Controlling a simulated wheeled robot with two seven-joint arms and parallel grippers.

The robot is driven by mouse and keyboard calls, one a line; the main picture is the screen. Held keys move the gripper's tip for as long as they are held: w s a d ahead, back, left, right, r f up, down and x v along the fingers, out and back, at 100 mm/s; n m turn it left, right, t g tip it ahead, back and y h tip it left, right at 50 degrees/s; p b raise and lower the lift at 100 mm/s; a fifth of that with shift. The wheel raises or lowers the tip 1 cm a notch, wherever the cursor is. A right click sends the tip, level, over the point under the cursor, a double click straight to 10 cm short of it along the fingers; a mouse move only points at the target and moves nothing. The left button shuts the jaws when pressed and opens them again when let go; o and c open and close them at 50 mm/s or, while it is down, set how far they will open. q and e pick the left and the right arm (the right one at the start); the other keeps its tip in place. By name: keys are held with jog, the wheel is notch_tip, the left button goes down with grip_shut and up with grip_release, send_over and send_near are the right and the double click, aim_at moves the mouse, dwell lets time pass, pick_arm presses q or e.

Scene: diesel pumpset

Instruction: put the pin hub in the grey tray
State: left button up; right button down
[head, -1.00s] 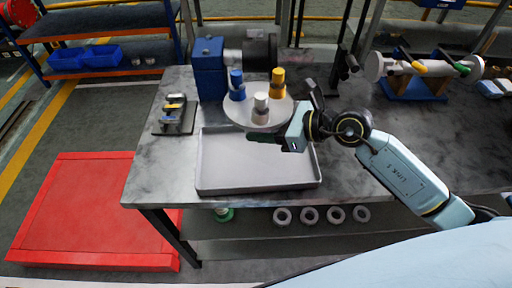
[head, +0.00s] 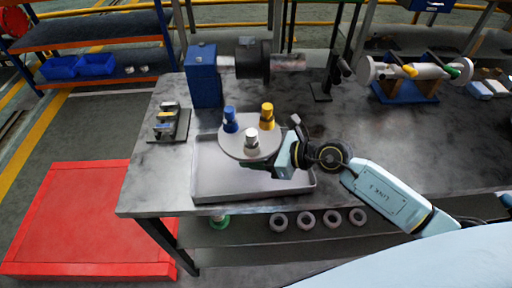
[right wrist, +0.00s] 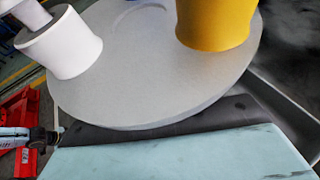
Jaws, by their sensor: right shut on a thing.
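The pin hub is a round light-grey disc (head: 236,149) with a blue, a yellow and a white upright peg on top. My right gripper (head: 271,166) is shut on the hub's near right edge. In the right wrist view, the disc (right wrist: 165,75) fills the upper middle, with the white peg at left and the yellow peg at right.
A blue block with a dark cylinder (head: 205,78) stands behind the tray. A small dark rack (head: 168,124) lies to its left. A roller on a blue stand (head: 407,88) is at the back right. The tabletop right of the tray is mostly clear.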

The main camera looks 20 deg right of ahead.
jog(key=shift+w+f+b, duration=0.1)
jog(key=shift+f+b, duration=0.2)
jog(key=shift+f, duration=0.65)
pick_arm(q)
jog(key=shift+a+f, duration=0.4)
jog(key=shift+a, duration=0.25)
pick_arm(e)
jog(key=shift+f, duration=0.1)
pick_arm(q)
jog(key=shift+f, duration=0.1)
pick_arm(e)
jog(key=shift+f, duration=0.1)
jog(key=c, duration=1)
grip_release()
jog(key=shift+f, duration=0.3)
jog(key=o, duration=0.4)
jog(key=shift+o, duration=0.2)
